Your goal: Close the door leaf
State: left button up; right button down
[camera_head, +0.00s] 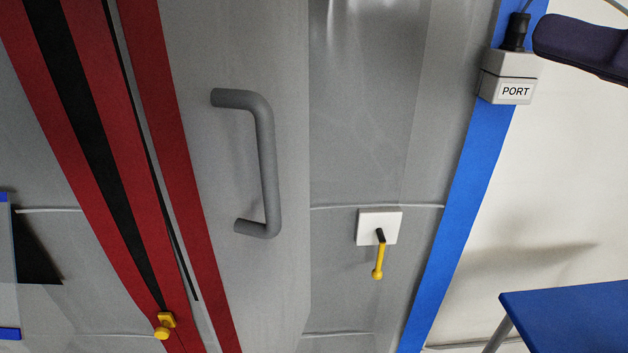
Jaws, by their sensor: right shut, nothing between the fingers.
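A grey door leaf (230,60) fills the middle of the view, with a red band (175,130) along its left side. A thick grey D-shaped handle (268,165) is fixed to it. Left of the red band is a narrow, partly dark gap, and beyond it more red (95,95) and black bands. A white plate (367,226) with a black pivot and yellow lever (379,261) sits right of the handle. A small yellow knob (163,325) is at the lower left. I cannot tell how far the leaf stands open. Neither gripper is recognisable in this view.
A blue upright strip (459,200) runs down the right side. A pale box marked PORT (507,85) with a black plug is on it. A dark rounded object (585,45), perhaps a cushion, is at the upper right. A blue table (570,318) stands at the lower right.

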pick_arm(q)
notch_tip(320, 180, down, 8)
jog(key=b, duration=0.5)
pick_arm(e)
notch_tip(320, 180, down, 10)
jog(key=s+a+n+g+y, duration=0.2)
jog(key=s+n+g, duration=0.1)
jog(key=n+g, duration=0.3)
jog(key=n+p, duration=0.2)
jog(key=p, duration=0.3)
send_near(276, 173)
jog(key=shift+t, duration=0.4)
jog(key=x, duration=0.7)
jog(key=shift+s+a+f, duration=0.1)
jog(key=shift+s+f, duration=0.1)
jog(key=shift+s, duration=0.05)
pick_arm(q)
jog(key=r, duration=0.5)
jog(key=shift+w+d, duration=0.15)
jog(key=shift+d, duration=0.1)
jog(key=shift+w+a, duration=0.1)
pick_arm(e)
jog(key=shift+m, duration=0.3)
